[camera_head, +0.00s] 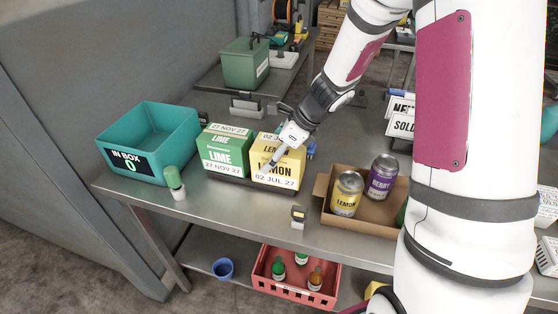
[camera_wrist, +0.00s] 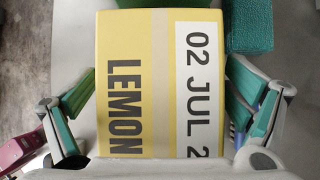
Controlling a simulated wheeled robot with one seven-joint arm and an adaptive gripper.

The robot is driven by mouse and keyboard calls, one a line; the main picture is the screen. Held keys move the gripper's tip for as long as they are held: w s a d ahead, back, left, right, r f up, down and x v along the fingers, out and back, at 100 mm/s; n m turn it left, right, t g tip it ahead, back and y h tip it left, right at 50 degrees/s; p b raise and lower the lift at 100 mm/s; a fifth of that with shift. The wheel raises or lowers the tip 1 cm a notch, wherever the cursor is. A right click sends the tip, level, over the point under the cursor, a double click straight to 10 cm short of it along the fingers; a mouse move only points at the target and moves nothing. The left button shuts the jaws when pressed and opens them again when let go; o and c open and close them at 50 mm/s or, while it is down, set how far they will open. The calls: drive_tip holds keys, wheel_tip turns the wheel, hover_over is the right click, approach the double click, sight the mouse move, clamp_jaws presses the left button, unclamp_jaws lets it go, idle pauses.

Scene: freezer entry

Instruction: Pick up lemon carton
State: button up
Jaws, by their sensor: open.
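The yellow lemon carton (camera_head: 277,172) stands on the steel table, right of the green lime carton (camera_head: 224,150). Its label reads LEMON and 02 JUL 27. In the wrist view the lemon carton (camera_wrist: 150,85) fills the middle, close to the camera. My gripper (camera_head: 275,158) is at the lemon carton in the head view and hides part of its face. In the wrist view my gripper (camera_wrist: 158,115) is open, with one finger on each side of the carton. A gap shows on either side; I cannot tell the exact depth of the fingers along the carton.
A teal in box (camera_head: 170,118) reading 0 stands at the left. A green-capped bottle (camera_head: 175,183) is in front of it. A cardboard tray (camera_head: 362,222) with lemon and berry cans is at the right. A small device (camera_head: 298,217) lies near the front edge.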

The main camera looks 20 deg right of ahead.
drive_tip(key=shift+w+a+f, duration=0.1)
drive_tip(key=shift+a+f, duration=0.05)
drive_tip(key=shift+f, duration=0.1)
drive_tip(key=c, duration=1.8)
drive_tip(key=shift+r, duration=0.1)
